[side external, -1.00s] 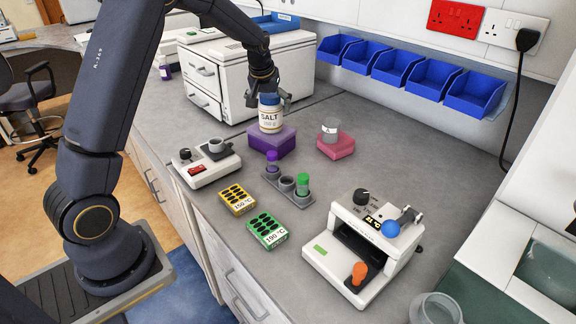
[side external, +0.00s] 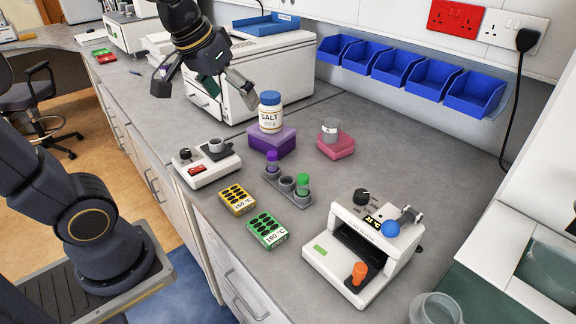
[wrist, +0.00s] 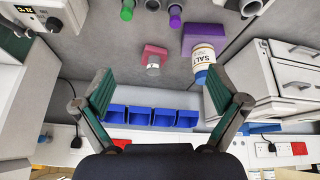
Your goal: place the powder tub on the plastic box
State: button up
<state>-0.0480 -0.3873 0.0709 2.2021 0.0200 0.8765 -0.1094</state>
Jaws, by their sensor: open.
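The powder tub (side external: 270,113), white with a blue lid and a SALT label, stands upright on the purple plastic box (side external: 271,143). In the wrist view the tub (wrist: 204,64) and the purple box (wrist: 196,38) show near the right finger. My gripper (side external: 204,88) is open and empty, up and to the left of the tub in the side view, with its fingers spread wide. In the wrist view nothing is held between the fingers (wrist: 160,77).
A pink box (side external: 336,147) with a grey container (side external: 330,129) on it stands to the right. A tube rack (side external: 287,187), a small white device (side external: 205,164) and a white heating unit (side external: 365,247) are in front. A white drawer cabinet (side external: 262,75) stands behind.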

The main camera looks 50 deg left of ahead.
jog(key=s+d+f+m, duration=0.2)
jog(key=s+d+f, duration=0.1)
jog(key=s, duration=0.6)
jog(key=shift+d+m, duration=0.3)
jog(key=shift+d, duration=0.1)
dwell(0.4)
